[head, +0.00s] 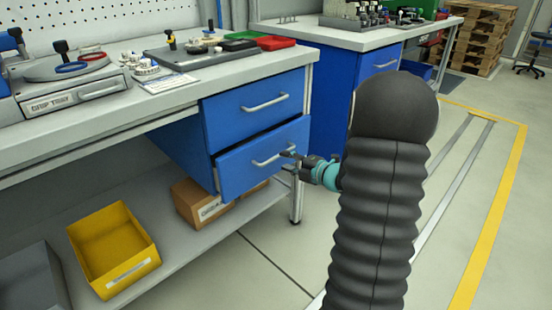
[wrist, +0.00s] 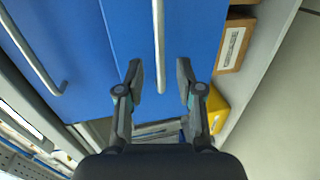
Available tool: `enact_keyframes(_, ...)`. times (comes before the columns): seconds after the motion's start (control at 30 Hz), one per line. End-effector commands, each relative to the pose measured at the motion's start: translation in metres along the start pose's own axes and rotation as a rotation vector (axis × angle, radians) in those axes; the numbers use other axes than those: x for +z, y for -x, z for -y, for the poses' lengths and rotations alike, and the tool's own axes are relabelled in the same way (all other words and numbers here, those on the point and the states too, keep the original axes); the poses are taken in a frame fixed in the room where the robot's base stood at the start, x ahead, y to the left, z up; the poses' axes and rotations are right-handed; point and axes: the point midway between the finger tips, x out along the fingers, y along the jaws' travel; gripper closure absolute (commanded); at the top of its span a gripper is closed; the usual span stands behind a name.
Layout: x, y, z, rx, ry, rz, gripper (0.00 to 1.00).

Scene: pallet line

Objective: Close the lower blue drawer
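The lower blue drawer (head: 236,177) is pulled out a little, with a dark gap above its front and its face ahead of the drawer above. It also fills the middle of the wrist view (wrist: 200,35). Its grey bar handle (head: 268,162) shows in the wrist view (wrist: 158,40), with its near end between my fingertips. My gripper (head: 290,164) is at the right end of the handle. In the wrist view my gripper (wrist: 159,78) has its fingers spread, with a clear gap on each side of the handle. Whether the fingertips reach the drawer front is unclear.
The upper blue drawer (head: 228,110) looks shut. The workbench top (head: 215,76) above holds trays and tools. A lower shelf (head: 190,247) carries a yellow bin (head: 104,238) and a cardboard box (head: 190,207). Open floor (head: 262,282) lies in front.

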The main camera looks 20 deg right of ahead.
Motion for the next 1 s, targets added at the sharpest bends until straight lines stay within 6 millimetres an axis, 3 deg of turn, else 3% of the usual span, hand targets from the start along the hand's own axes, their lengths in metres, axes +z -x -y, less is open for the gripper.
enact_keyframes(0.1, -0.001, -0.023, 0.001, -0.001, 0.001, -0.003, 0.63)
enact_keyframes(0.3, -0.001, -0.048, 0.000, -0.001, 0.001, -0.001, 0.63)
enact_keyframes(0.77, 0.000, -0.058, 0.000, -0.001, 0.001, -0.001, 0.63)
enact_keyframes(0.9, 0.000, -0.058, 0.000, -0.001, 0.001, 0.000, 0.98)
enact_keyframes(1.0, 0.000, -0.058, 0.000, -0.001, 0.001, 0.000, 1.00)
